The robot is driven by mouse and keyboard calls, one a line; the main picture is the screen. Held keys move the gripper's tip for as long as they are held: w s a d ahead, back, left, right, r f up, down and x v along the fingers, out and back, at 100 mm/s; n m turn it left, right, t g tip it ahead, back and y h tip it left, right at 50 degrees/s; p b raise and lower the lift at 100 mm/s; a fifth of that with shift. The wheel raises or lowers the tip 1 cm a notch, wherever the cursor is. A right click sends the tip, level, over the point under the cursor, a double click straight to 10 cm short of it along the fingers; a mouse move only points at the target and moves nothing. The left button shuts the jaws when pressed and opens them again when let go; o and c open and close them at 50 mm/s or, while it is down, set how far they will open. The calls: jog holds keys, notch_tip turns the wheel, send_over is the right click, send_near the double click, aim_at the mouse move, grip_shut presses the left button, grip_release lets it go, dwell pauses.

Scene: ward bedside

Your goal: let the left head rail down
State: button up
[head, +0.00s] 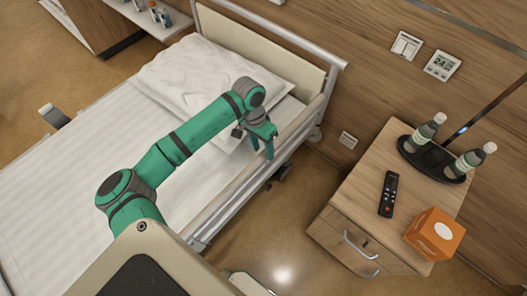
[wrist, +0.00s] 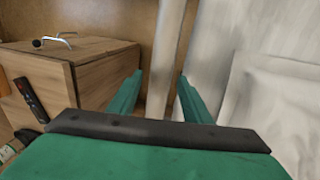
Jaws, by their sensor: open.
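The bed's rail on the pillow side (head: 222,203) runs along the mattress edge facing the bedside cabinet; it is a long pale beige bar with grey metal below it. My gripper (head: 266,146) is open and empty, pointing down beside this rail near the pillow end. In the wrist view, my two green fingers (wrist: 160,86) are spread apart, and the pale rail (wrist: 168,45) runs between and beyond them. I cannot tell whether the fingers touch it.
A wooden bedside cabinet (head: 338,203) stands right of the bed, with a floor gap between. On it are a black tray (head: 428,160) with two bottles, a remote (head: 388,194) and an orange tissue box (head: 435,234). A white pillow (head: 215,75) lies left of my gripper.

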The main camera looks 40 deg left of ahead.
jog(key=shift+d+f, duration=0.2)
jog(key=shift+f, duration=0.85)
